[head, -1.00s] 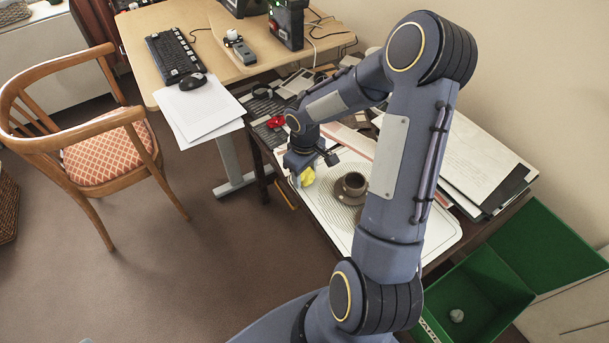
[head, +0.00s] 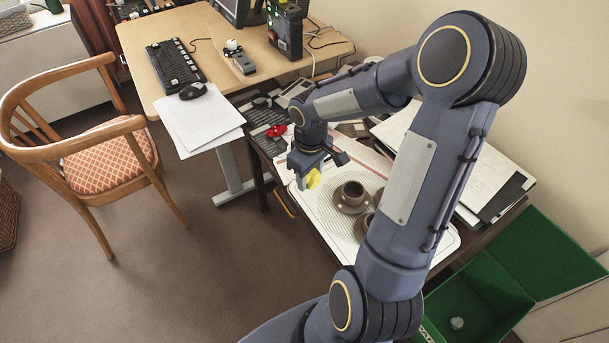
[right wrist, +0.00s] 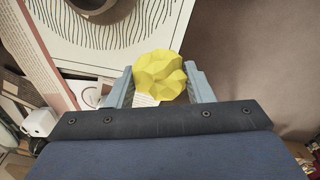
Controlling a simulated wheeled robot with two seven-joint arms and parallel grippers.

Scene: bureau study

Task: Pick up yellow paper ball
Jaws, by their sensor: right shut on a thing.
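The yellow paper ball (head: 313,179) is a crumpled, faceted ball held in my right gripper (head: 308,177), over the left edge of the white tray (head: 332,222). In the right wrist view the ball (right wrist: 160,75) sits between the two fingers of my right gripper (right wrist: 160,88), which are shut on it. My left gripper is not in view.
A brown cup on a saucer (head: 351,208) stands on the tray, with another brown cup partly hidden by my arm. A green bin (head: 478,290) holding a pale crumpled ball (head: 457,323) is at lower right. A wooden chair (head: 92,170) stands left; open floor lies between.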

